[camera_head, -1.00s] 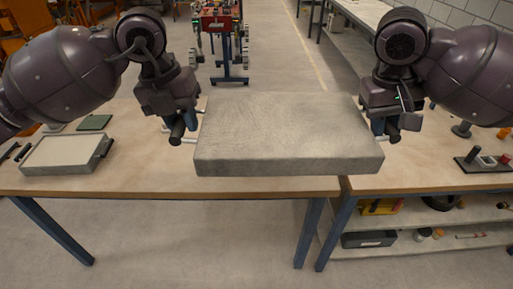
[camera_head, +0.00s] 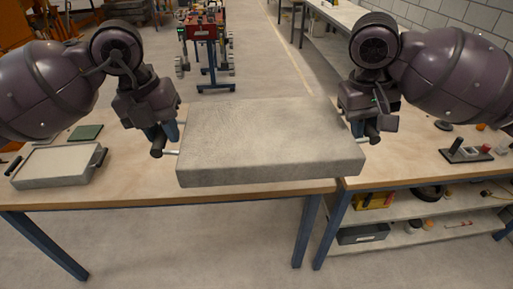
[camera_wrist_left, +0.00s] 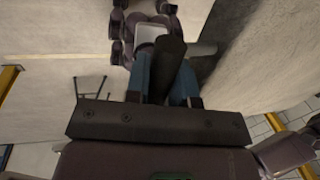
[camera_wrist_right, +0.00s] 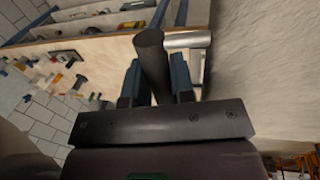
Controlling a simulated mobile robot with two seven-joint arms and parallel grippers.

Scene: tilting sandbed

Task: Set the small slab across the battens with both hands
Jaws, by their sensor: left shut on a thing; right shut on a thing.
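The small slab (camera_head: 270,140) is a thick, pale grey, rough-faced block, held about level in front of the workbench in the head view. A short metal peg with a dark grip sticks out at each side. My left gripper (camera_head: 168,138) is shut on the left grip, and its blue fingers flank the dark bar (camera_wrist_left: 171,62) in the left wrist view. My right gripper (camera_head: 364,128) is shut on the right grip, and its fingers flank the dark bar (camera_wrist_right: 150,60) in the right wrist view. I cannot make out the battens; the slab hides the bench behind it.
The wooden bench (camera_head: 120,198) spans below the slab. A grey, pale-topped slab or tray (camera_head: 60,163) with dark handles lies at its left, near a green pad (camera_head: 86,132). A small dark rack (camera_head: 466,153) stands at right. Shelves (camera_head: 400,235) under the right side hold boxes.

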